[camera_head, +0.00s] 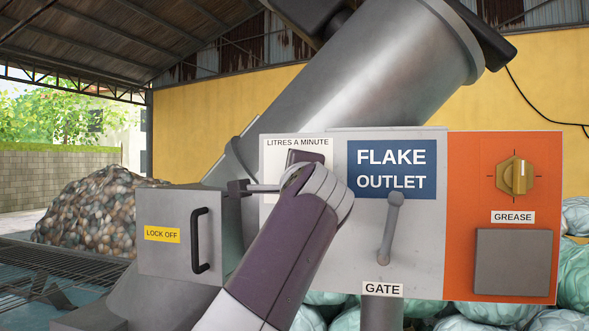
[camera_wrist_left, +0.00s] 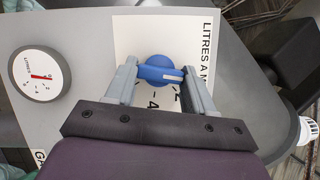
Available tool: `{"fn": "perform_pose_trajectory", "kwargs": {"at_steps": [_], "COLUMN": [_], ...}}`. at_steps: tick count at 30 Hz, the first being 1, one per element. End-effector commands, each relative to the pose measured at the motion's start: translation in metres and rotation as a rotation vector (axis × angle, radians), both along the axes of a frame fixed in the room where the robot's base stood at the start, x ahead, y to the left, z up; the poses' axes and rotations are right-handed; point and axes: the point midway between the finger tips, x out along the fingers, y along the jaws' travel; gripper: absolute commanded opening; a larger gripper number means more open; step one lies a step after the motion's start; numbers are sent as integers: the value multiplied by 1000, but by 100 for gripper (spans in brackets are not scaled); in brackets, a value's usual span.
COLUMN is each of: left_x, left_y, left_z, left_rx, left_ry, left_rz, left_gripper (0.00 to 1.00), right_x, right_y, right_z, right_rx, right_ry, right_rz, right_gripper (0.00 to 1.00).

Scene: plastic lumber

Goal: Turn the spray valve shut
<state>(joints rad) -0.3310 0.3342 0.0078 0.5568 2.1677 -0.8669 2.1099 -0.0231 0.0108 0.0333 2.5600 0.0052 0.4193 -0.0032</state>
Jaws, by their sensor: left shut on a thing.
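The spray valve is a round blue knob (camera_wrist_left: 158,62) with a raised grip bar, seen in the left wrist view on a white dial plate (camera_wrist_left: 138,30) lettered LITRES A MINUTE. A white mark on the bar points right in that view; the figures 2 and 4 show beside the knob, partly covered. My left gripper (camera_wrist_left: 159,74) has its fingers on either side of the bar, shut on it. In the head view my left gripper (camera_head: 308,165) is at the dial plate (camera_head: 272,160) and hides the knob. My right gripper is not in view.
A round gauge (camera_wrist_left: 40,88) with a red needle is left of the plate in the wrist view. Right of my gripper are the gate lever (camera_head: 388,230) and the yellow grease knob (camera_head: 514,177). A grey LOCK OFF box (camera_head: 180,260) with a black handle stands left.

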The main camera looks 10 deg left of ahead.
Motion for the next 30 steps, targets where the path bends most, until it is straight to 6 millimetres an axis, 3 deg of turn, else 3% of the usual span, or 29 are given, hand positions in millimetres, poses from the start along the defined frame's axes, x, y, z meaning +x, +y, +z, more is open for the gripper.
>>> {"fn": "perform_pose_trajectory", "kwargs": {"at_steps": [1, 12, 29, 30], "left_x": [-2, -1, -1, -1], "left_y": [1, 0, 1, 1], "left_z": [6, 5, 4, 4], "left_rx": [-26, -172, -197, -196], "left_ry": [-8, -2, -1, -1], "left_rz": [-1, -1, -1, -1], "left_gripper": [23, 23, 23, 66], "right_x": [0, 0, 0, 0], "right_y": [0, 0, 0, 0], "right_z": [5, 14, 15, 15], "right_rx": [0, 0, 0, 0], "right_ry": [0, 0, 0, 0], "right_rz": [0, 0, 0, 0], "right_gripper": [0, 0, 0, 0]}}
